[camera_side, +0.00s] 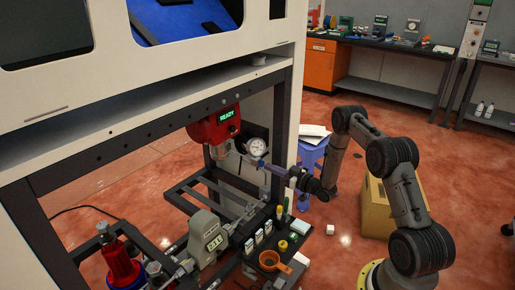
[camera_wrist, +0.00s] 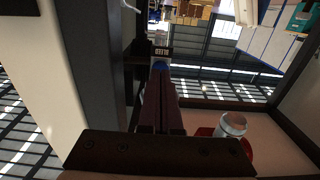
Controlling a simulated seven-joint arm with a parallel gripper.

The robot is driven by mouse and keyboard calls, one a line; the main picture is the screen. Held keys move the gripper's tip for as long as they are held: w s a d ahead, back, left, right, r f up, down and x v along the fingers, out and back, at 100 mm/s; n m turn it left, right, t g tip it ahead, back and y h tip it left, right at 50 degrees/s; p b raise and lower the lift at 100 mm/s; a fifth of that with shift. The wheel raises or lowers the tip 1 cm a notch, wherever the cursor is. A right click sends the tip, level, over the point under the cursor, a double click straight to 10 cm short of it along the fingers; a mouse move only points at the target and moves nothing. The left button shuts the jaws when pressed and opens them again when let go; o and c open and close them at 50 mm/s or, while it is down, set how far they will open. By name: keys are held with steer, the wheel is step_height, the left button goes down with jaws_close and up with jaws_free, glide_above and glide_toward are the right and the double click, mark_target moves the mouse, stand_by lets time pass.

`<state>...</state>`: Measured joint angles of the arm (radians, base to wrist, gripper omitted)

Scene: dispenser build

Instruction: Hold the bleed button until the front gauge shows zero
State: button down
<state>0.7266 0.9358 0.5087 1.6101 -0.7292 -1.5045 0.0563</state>
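The red dispenser head (camera_side: 208,130) hangs under the frame, and its green display reads READY. The white round front gauge (camera_side: 256,147) sits to its right; its needle is too small to read. My gripper (camera_side: 264,165) reaches in from the right, just below the gauge. In the wrist view my gripper (camera_wrist: 160,72) has its two dark fingers side by side, with no clear gap. A blue round part (camera_wrist: 160,66), apparently the bleed button, lies at the fingertips below a small dark label. I cannot tell whether it is touched or pressed in.
A grey scale-like device (camera_side: 207,235) and a black tray (camera_side: 262,268) with small bottles and an orange funnel stand below. A red cylinder (camera_side: 121,262) stands front left. A blue stool (camera_side: 312,155) with papers is behind my arm. White frame panels are close by.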

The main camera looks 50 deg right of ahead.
steer(key=shift+w, duration=0.7)
steer(key=shift+s, duration=0.1)
stand_by(5.0)
steer(key=shift+s, duration=0.75)
steer(key=shift+w, duration=0.15)
stand_by(1.3)
